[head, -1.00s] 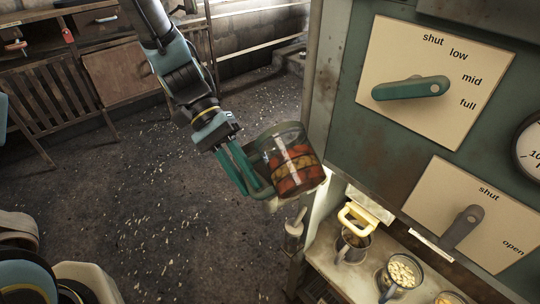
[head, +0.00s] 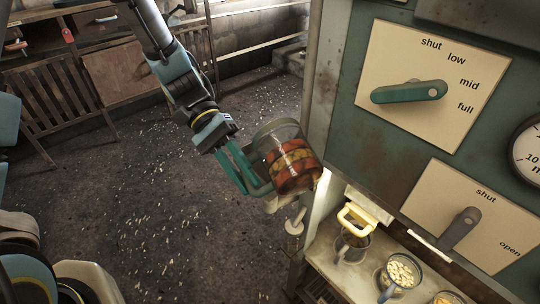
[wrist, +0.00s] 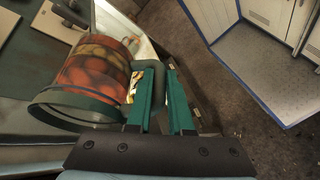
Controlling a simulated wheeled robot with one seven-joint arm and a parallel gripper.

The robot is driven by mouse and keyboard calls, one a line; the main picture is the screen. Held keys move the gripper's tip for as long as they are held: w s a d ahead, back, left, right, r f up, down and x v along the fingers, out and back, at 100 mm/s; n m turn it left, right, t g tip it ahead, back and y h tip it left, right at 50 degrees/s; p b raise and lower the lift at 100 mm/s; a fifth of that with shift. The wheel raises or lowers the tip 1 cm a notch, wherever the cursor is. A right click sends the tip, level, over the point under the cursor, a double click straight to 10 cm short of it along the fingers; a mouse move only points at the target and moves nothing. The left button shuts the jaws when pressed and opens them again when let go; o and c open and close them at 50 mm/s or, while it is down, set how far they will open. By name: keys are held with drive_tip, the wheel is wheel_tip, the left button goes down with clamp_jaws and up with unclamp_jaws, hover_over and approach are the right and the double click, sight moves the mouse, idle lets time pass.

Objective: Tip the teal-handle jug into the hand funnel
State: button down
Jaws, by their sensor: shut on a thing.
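The jug (head: 290,160) is a clear cylinder with red and orange round contents, standing tilted in the air left of the green machine. Its contents also show in the wrist view (wrist: 93,68), with the rim toward the lower left. My gripper (head: 258,184) is shut on the jug's handle, at the jug's left side. In the wrist view, my gripper's teal fingers (wrist: 165,85) close beside the dark green handle (wrist: 132,72). A small pale fitting (head: 295,226) hangs beside the machine below the jug. I cannot tell whether it is the hand funnel.
The machine panel (head: 440,55) with a teal lever (head: 408,92) and a grey lever (head: 461,228) stands close on the right. Open floor lies left.

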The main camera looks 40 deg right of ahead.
drive_tip(key=shift+w+r, duration=0.1)
drive_tip(key=shift+s+t+b, duration=0.35)
drive_tip(key=shift+s+t, duration=0.1)
drive_tip(key=shift+t, duration=0.45)
drive_tip(key=shift+w+a+r+m+t+h, duration=0.1)
drive_tip(key=shift+r+m+t+h, duration=0.35)
drive_tip(key=shift+t, duration=0.45)
drive_tip(key=shift+w, duration=0.15)
drive_tip(key=shift+r, duration=0.1)
